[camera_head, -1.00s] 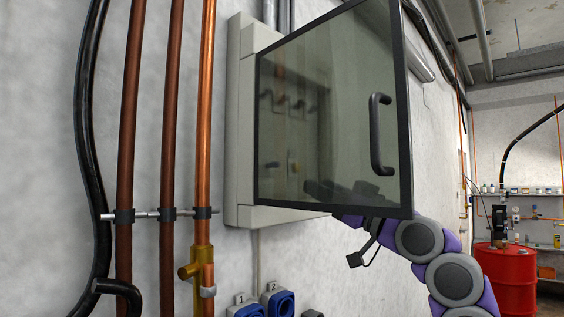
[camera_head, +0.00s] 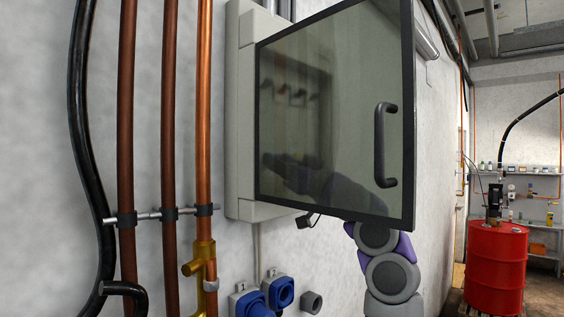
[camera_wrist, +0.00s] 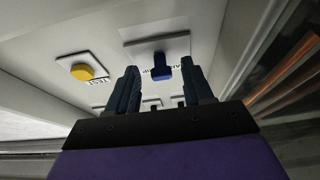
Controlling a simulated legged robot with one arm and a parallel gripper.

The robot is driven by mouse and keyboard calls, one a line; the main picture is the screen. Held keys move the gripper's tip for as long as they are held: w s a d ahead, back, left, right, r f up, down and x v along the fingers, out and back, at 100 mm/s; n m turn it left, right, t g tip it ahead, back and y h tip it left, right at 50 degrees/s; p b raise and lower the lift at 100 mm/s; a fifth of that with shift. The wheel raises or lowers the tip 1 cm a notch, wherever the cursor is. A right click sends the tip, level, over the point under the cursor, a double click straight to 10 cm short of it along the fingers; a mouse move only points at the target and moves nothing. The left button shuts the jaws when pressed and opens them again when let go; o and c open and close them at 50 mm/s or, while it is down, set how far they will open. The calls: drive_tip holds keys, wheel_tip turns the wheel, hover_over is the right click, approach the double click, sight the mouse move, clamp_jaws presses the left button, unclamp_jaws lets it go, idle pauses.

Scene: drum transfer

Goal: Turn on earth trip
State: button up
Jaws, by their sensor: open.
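The blue switch lever (camera_wrist: 162,68) sits on a white plate on the cabinet panel in the wrist view. The lettering below it is partly hidden and reads upside down, perhaps ending in "TRIP". My gripper (camera_wrist: 158,76) is open, with one dark finger to each side of the lever in the picture. I cannot tell whether the fingers touch it. In the head view the cabinet (camera_head: 240,120) stands open, and its tinted glass door (camera_head: 335,110) covers my gripper, which shows only dimly through it.
A yellow button (camera_wrist: 82,72) labelled TEST lies left of the lever. The door handle (camera_head: 380,145) faces me. Copper pipes (camera_head: 203,110) run left of the cabinet, with blue sockets (camera_head: 281,290) below. A red drum (camera_head: 496,268) stands at the far right.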

clamp_jaws()
wheel_tip(320, 180, up, 3)
drive_tip(key=g+h+p, duration=0.1)
drive_tip(key=p, duration=0.2)
drive_tip(key=g+h+p, duration=0.1)
drive_tip(key=h+p, duration=0.1)
drive_tip(key=p, duration=0.2)
drive_tip(key=shift+f+g+h, duration=0.2)
drive_tip(key=shift+g+h, duration=0.1)
drive_tip(key=shift+g, duration=0.1)
drive_tip(key=shift+f, duration=0.15)
unclamp_jaws()
